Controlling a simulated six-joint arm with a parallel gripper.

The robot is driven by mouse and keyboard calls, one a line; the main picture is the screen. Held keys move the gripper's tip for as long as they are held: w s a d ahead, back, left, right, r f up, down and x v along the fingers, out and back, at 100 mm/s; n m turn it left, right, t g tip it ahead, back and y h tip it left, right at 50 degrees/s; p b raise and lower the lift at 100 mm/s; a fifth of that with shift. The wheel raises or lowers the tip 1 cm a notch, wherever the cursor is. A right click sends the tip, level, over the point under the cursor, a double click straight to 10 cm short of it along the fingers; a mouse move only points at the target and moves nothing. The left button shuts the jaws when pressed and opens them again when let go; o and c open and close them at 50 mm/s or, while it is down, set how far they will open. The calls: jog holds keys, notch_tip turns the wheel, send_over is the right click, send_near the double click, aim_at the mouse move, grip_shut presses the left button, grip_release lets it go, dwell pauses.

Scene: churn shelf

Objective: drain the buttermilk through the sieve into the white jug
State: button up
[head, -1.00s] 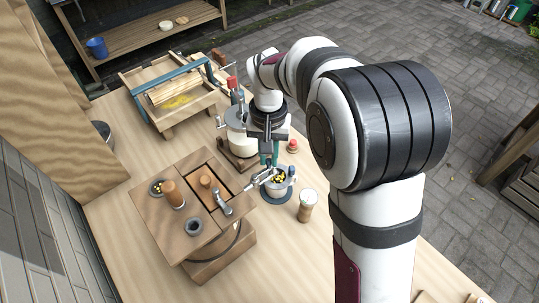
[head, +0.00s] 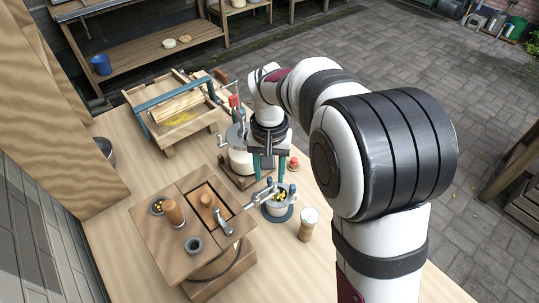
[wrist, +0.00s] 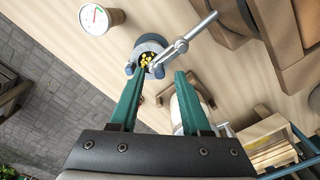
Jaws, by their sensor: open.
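I cannot make out the sieve apart from the jug, nor any buttermilk. In the wrist view the fingertips (wrist: 159,74) point towards the vessel.
A wooden press frame (head: 175,110) stands at the back left.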

aim_at(269, 178)
notch_tip(269, 178, up, 15)
jog(key=shift+f, duration=0.1)
jog(key=s+d+f+m, duration=0.1)
jog(key=s+d+f, duration=0.2)
jog(key=s, duration=0.5)
jog(key=s+d+f+m+y, duration=0.1)
jog(key=s+d+f+m, duration=0.1)
jog(key=s, duration=0.7)
jog(key=s+d+f+m, duration=0.2)
jog(key=s+d+f, duration=0.2)
jog(key=s, duration=0.4)
jog(key=shift+s+d+f+y, duration=0.2)
jog(key=shift+d+f+y, duration=0.2)
jog(key=shift+d, duration=0.4)
dwell(1.1)
